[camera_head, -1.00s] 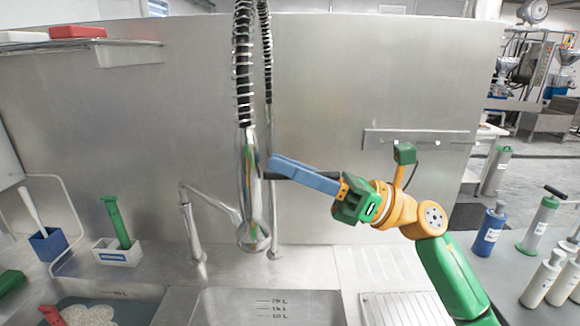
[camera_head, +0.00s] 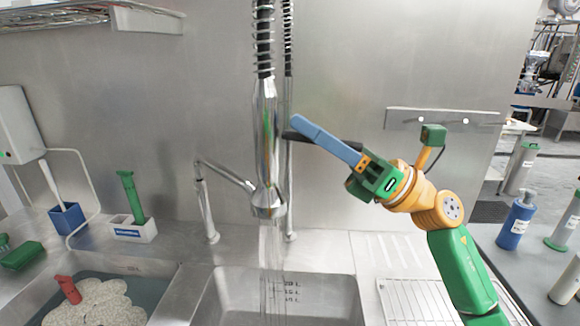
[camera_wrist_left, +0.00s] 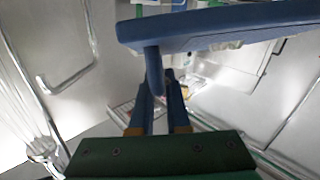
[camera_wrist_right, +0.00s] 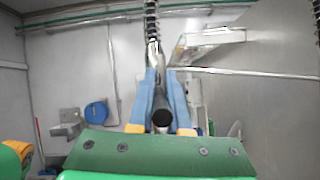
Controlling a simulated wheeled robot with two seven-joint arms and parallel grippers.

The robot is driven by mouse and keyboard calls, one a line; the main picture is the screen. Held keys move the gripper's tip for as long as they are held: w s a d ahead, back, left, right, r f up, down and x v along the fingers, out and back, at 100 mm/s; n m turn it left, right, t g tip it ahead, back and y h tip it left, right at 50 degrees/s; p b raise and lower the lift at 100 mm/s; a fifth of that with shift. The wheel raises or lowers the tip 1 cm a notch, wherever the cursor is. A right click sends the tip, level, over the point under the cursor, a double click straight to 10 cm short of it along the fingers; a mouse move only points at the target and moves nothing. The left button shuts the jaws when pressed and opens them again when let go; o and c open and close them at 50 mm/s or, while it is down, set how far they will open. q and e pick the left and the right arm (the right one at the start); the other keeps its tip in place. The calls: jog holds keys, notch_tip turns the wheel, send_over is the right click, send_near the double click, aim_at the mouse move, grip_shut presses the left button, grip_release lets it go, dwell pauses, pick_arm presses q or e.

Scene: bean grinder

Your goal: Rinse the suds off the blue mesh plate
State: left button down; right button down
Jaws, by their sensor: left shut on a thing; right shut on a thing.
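A blue plate-like piece (camera_wrist_left: 225,28) spans the top of the left wrist view, seen almost edge-on; its mesh and any suds cannot be made out. My left gripper (camera_wrist_left: 160,80) is shut on its downward peg and is out of the head view. My right gripper (camera_head: 310,138) is shut on the black lever (camera_head: 296,136) of the spray tap. The lever's round end (camera_wrist_right: 161,118) shows between the fingers in the right wrist view. Water (camera_head: 270,245) falls from the chrome spray head (camera_head: 267,195) into the right basin (camera_head: 230,290).
The left basin holds dark water (camera_head: 150,290), a pale foamy mass (camera_head: 105,305) and a red piece (camera_head: 67,288). Behind stand a slim tap (camera_head: 205,205), a green-handled tool (camera_head: 132,198) in a white holder and a blue cup (camera_head: 67,218). A ribbed drainboard (camera_head: 420,300) lies right.

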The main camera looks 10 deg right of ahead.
jog(key=c, duration=0.9)
grip_release()
jog(key=shift+o, duration=0.2)
pick_arm(q)
notch_tip(320, 180, down, 4)
jog(key=b, duration=0.3)
jog(key=shift+r+b, duration=0.1)
jog(key=shift+b, duration=0.3)
notch_tip(320, 180, down, 3)
jog(key=b, duration=0.3)
pick_arm(e)
jog(key=v, duration=1.2)
